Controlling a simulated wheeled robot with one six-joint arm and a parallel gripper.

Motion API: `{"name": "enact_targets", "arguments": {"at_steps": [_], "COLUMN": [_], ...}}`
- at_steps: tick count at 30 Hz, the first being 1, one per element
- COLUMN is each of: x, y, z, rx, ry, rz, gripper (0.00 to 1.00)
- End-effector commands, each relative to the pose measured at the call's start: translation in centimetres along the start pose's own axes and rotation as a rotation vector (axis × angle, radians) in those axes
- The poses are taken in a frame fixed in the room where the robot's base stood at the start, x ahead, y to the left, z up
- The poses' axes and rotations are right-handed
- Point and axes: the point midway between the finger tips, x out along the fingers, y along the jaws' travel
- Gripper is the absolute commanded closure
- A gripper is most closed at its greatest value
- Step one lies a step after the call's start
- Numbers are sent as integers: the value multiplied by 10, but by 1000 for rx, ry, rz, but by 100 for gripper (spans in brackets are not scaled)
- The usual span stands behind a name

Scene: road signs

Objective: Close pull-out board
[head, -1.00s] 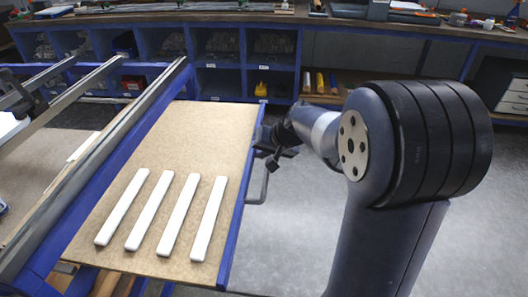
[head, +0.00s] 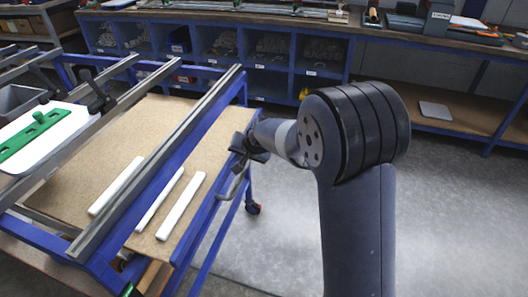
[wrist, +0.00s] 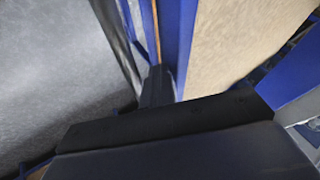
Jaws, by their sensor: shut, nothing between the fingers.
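The pull-out board (head: 205,150) is a tan panel with a blue outer edge, lying mostly beneath the blue and grey rail frame (head: 165,150). A strip of it still sticks out on the right. White bars (head: 181,205) lie on it, and the rail partly hides some. A grey handle (head: 236,187) is on its outer edge. My gripper (head: 243,148) is shut and empty at that edge, just beyond the handle. In the wrist view, my dark fingers (wrist: 158,88) are up against the blue edge (wrist: 180,40); exact contact is unclear.
A white panel with a green tool (head: 38,132) lies on the left of the table. Blue shelving (head: 290,65) with compartments stands behind. The grey floor (head: 285,230) to the right is open. A caster (head: 254,208) shows under the table.

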Motion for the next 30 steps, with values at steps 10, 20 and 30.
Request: {"name": "enact_targets", "arguments": {"at_steps": [10, 20, 30], "x": [26, 38, 39], "y": [-56, -72, -74], "z": [-1, 0, -1], "rx": [-2, -1, -1], "ry": [-1, 1, 3], "rz": [0, 0, -4], "gripper": [100, 100, 100]}}
